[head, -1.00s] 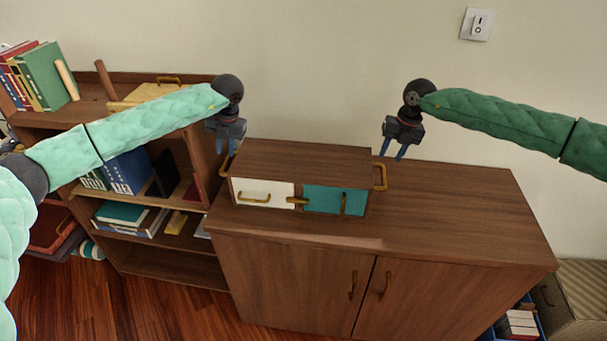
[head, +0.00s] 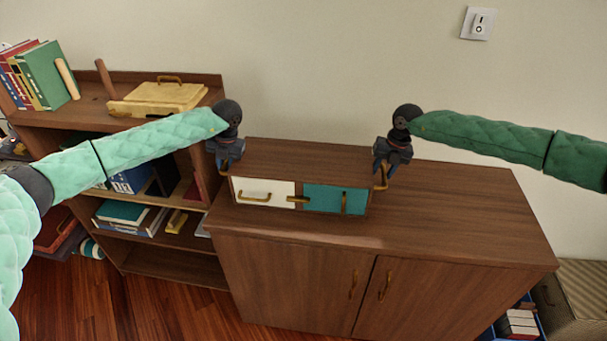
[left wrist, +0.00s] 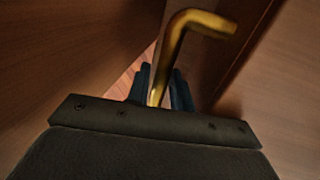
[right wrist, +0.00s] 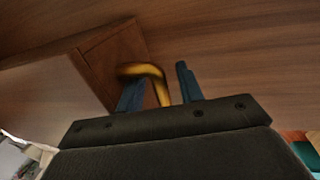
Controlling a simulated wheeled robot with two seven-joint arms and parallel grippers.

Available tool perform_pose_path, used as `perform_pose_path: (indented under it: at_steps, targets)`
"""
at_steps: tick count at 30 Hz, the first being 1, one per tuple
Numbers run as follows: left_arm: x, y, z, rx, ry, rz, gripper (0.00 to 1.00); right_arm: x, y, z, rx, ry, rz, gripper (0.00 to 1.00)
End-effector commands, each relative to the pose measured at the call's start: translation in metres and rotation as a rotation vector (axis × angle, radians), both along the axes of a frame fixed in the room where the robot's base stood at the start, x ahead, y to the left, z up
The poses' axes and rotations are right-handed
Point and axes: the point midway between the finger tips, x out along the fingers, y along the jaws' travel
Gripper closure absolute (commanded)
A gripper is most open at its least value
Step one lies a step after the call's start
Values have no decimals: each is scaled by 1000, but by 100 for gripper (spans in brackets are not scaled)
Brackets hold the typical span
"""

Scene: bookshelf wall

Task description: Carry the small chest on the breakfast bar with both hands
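The small chest (head: 300,160) is a brown wooden box with a white drawer front (head: 263,190) and a teal one (head: 335,200). It sits on the breakfast bar (head: 455,205). My left gripper (head: 224,168) is at its left end. In the left wrist view the brass handle (left wrist: 172,50) stands between the close-set fingers; whether they press on it is unclear. My right gripper (head: 382,170) is at the right end. In the right wrist view its fingers stand apart on both sides of the right brass handle (right wrist: 150,70), with a gap to one finger.
A bookshelf (head: 165,262) with books and a yellow case (head: 160,96) stands at the left. The bar top is clear right of the chest. A wall with a switch (head: 478,23) is behind. A striped box (head: 585,290) is at the lower right.

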Motion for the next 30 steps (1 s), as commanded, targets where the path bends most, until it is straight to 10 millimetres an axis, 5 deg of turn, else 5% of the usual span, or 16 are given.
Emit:
perform_pose_path:
  at_steps: [3,6,9,30]
  targets:
    - [0,0,0,0,0,0,78,0,0,0,0,0,0,63]
    - [0,0,0,0,0,0,97,0,0,0,0,0,0,83]
    - [0,0,0,0,0,0,100,0,0,0,0,0,0,100]
    - [0,0,1,0,-1,0,100,0,0,0,0,0,0,100]
